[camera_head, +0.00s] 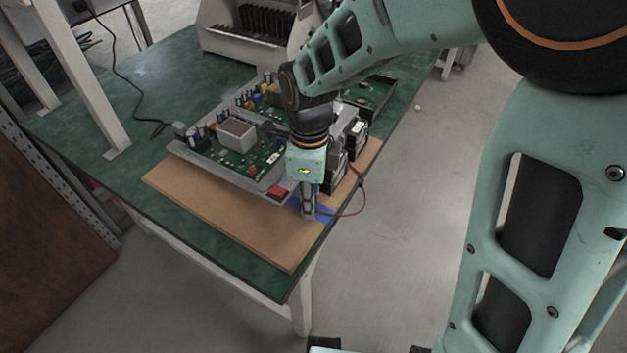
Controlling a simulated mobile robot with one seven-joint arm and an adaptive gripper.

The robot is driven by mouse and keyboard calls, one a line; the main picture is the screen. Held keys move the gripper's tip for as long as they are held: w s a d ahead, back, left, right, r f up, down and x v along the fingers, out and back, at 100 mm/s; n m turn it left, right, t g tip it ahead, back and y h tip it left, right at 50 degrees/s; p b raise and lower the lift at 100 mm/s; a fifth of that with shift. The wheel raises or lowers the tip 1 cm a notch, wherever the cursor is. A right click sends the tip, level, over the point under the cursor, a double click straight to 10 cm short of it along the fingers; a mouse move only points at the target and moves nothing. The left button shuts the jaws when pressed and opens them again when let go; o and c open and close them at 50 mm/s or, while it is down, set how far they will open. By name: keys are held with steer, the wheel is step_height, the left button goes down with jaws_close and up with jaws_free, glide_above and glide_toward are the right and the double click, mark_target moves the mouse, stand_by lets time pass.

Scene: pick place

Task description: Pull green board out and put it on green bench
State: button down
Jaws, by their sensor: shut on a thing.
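A large green circuit board (238,158) with mounted parts sits in a grey frame on a brown board (218,208). A smaller green board (371,93) lies behind it to the right, partly hidden by my arm. My gripper (308,212) points down at the front right of the brown board. It is shut on a small flat blue thing (325,213), mostly hidden by the fingers. The green bench (170,88) carries all of these and has bare surface at the left and along the front edge.
Black boxes (353,137) with a red wire (352,212) stand right of the large board, close to my gripper. A grey machine (218,38) stands at the back. A white post (82,100) and a black cable (133,90) are at the left.

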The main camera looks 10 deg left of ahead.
steer(key=shift+f, duration=0.15)
steer(key=c, duration=1.7)
jaws_free()
steer(key=c, duration=0.3)
steer(key=shift+r+p, duration=2.65)
steer(key=shift+r, duration=0.95)
